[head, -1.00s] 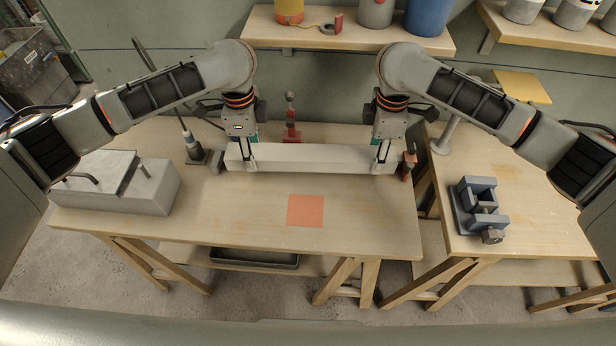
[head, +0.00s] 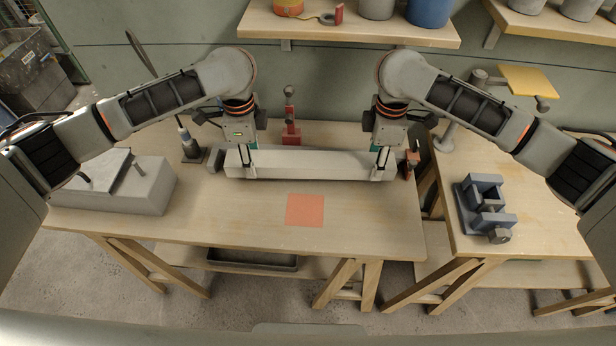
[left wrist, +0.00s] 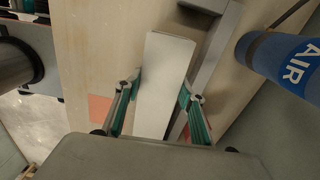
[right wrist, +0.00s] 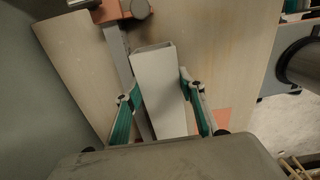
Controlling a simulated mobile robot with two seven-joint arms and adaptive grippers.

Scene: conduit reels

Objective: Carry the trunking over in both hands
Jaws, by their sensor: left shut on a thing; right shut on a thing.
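The trunking (head: 312,166) is a long, straight, pale grey box section, lying crosswise over the back half of the wooden table. My left gripper (head: 250,172) is shut on it near its left end, and my right gripper (head: 381,172) is shut on it near its right end. In the left wrist view the trunking (left wrist: 165,85) runs between the two fingers. In the right wrist view the trunking (right wrist: 158,85) does the same, and its open hollow end shows. It looks level; I cannot tell whether it touches the table. A flat orange-red square (head: 305,210) lies bare in front of it.
A long grey clamp bar (left wrist: 217,55) lies close beside the trunking, with an orange-red end piece (right wrist: 110,12). A grey block (head: 140,190) stands at the table's left. A red stand (head: 291,135) is behind. A blue vise (head: 485,205) sits on the right bench. The table front is clear.

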